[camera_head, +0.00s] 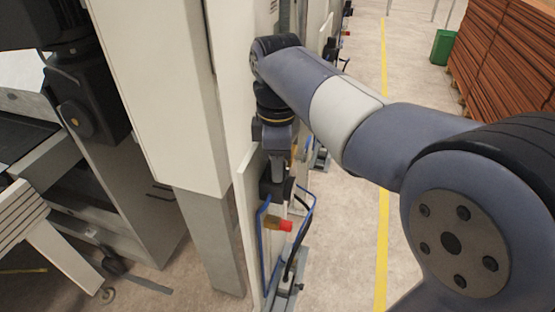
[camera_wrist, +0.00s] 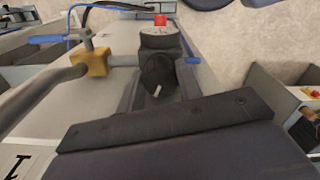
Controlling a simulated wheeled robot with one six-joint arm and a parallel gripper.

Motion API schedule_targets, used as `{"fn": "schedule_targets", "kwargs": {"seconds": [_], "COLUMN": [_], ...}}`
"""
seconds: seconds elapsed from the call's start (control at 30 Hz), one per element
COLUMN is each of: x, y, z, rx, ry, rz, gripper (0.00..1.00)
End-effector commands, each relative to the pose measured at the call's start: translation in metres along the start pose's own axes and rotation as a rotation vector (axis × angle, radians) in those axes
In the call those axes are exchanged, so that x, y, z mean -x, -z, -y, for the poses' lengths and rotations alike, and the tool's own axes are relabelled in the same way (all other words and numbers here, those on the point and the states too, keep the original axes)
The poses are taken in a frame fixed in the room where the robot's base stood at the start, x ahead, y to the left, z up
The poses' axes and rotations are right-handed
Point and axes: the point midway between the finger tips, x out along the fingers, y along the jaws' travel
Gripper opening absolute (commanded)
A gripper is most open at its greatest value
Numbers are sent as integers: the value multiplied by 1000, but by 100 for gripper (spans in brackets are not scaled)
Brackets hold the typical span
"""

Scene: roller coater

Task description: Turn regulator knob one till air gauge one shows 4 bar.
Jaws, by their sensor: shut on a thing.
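My gripper (camera_wrist: 160,88) is shut on a black knob (camera_wrist: 158,71) with a white mark, its dark fingers on either side of it. I take this to be regulator knob one. A pale round gauge (camera_wrist: 160,40) sits just beyond the knob in the wrist view, seen edge-on. Its needle and scale cannot be read. In the head view my gripper (camera_head: 277,172) points down beside the machine's side panel, over the black regulator parts (camera_head: 277,190). The knob and gauge face cannot be made out there.
A red part (camera_wrist: 160,20) stands beyond the gauge; a red cap (camera_head: 286,226) shows below my gripper. A brass fitting (camera_wrist: 92,62) and grey pipe lie to the left. A blue hose (camera_head: 312,200) loops close by. Open floor (camera_head: 345,220) lies right of the machine panel (camera_head: 248,200).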

Motion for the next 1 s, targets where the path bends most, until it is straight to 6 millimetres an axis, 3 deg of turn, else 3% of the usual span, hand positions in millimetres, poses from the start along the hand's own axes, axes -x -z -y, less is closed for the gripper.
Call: {"fn": "schedule_targets", "kwargs": {"seconds": [0.13,0.47,1.0], "x": [1,8,96], "y": [1,0,1], "z": [0,-1,-1], "rx": [0,-1,0], "ry": [-3,-2,-4], "rz": [-3,-2,-3], "gripper": [43,43,43]}}
